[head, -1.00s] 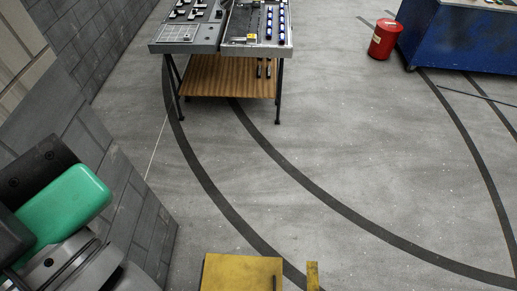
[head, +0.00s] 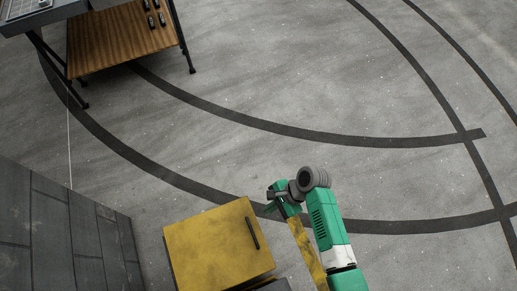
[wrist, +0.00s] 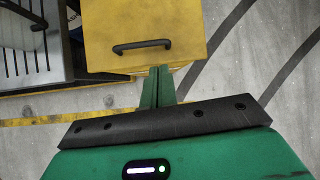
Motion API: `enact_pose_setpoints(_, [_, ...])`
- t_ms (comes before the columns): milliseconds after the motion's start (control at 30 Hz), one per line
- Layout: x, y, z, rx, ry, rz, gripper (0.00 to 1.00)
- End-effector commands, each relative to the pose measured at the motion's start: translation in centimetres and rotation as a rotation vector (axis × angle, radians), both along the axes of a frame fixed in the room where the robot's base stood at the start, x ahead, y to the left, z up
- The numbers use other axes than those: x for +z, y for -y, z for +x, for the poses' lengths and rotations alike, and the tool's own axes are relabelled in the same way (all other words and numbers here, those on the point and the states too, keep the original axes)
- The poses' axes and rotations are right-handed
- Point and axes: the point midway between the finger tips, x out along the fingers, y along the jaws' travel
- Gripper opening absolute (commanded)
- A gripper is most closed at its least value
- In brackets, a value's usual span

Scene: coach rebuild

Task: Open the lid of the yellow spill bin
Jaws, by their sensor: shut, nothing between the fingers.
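The yellow spill bin (head: 210,250) stands at the bottom of the head view. Its flat, worn lid looks closed and has a black bar handle (head: 252,233) near its right edge. In the wrist view the bin's lid (wrist: 190,25) is at the top, with the handle (wrist: 142,46) near its lower edge. My gripper (head: 272,207) is just right of the bin in the head view. In the wrist view my green fingers (wrist: 159,72) are together and empty, pointing at the lid's edge just below and right of the handle. They look apart from the handle.
A yellow worn strip (head: 307,255) runs beside the bin, under my arm. A grey brick wall (head: 60,235) is at lower left. A table with a wooden shelf (head: 125,40) is at upper left. A grey slatted unit (wrist: 30,55) adjoins the bin. Floor beyond is clear.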

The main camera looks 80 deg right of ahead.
Motion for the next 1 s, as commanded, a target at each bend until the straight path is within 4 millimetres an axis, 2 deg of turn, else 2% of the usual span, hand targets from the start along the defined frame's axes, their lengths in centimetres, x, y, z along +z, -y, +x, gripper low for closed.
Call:
enact_pose_setpoints(33, [-1.7,-0.8,-1.2,-0.040,-0.014,0.057,0.00])
enact_pose_setpoints(100, [-2.4,-1.5,-2.2,-0.075,-0.026,0.106,0.00])
enact_pose_setpoints(267, [-2.5,-1.8,-2.3,-0.082,-0.029,0.119,0.00])
enact_pose_setpoints(367, [-3.4,-2.1,-1.8,-0.079,-0.029,0.119,0.00])
enact_pose_setpoints(700, [-8.6,-4.3,1.4,-0.078,-0.029,0.116,0.00])
enact_pose_setpoints(833, [-9.8,-4.8,2.2,-0.078,-0.028,0.114,0.00])
enact_pose_setpoints(1000, [-10.3,-5.1,2.6,-0.078,-0.029,0.113,0.00])
